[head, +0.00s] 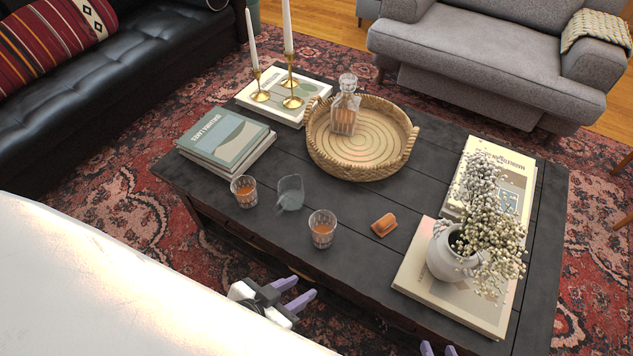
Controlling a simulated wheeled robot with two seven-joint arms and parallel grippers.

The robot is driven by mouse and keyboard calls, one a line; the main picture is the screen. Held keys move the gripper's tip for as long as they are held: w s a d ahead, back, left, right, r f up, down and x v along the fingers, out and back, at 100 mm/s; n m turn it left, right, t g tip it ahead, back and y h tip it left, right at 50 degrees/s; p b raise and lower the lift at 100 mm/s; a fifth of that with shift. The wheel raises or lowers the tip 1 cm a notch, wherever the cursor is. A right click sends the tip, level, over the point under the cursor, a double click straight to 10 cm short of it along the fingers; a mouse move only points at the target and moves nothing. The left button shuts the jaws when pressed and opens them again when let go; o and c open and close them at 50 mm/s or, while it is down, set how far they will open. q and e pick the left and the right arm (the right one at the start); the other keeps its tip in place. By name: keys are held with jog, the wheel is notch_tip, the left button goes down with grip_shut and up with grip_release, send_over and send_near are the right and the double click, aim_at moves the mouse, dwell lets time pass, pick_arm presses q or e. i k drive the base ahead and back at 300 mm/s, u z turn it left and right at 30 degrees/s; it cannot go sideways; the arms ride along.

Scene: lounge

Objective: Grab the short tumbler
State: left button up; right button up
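Two short glass tumblers with amber drink stand upright on the dark coffee table (270,229): one tumbler (322,231) near the front edge, the other tumbler (244,192) further left by the books. Between them is a clear, greyish glass piece (290,193); its exact shape is hard to tell. My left gripper (293,292) is in front of the table's near edge, below the front tumbler in the picture. Its purple fingers are apart and empty. My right gripper (438,349) shows only its two purple fingertips at the bottom edge, apart with nothing visible between them.
A woven tray (405,155) holds a glass decanter (345,108). A small orange-brown object (384,224) lies right of the front tumbler. A flower vase (452,256) stands on a book at right. Stacked books (222,139) and brass candlesticks (292,101) are at back left.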

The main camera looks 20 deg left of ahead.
aim_at(243, 188)
jog(key=z, duration=0.9)
jog(key=k, duration=0.55)
jog(key=u, duration=1.4)
jog(key=i, duration=0.35)
jog(key=z, duration=0.55)
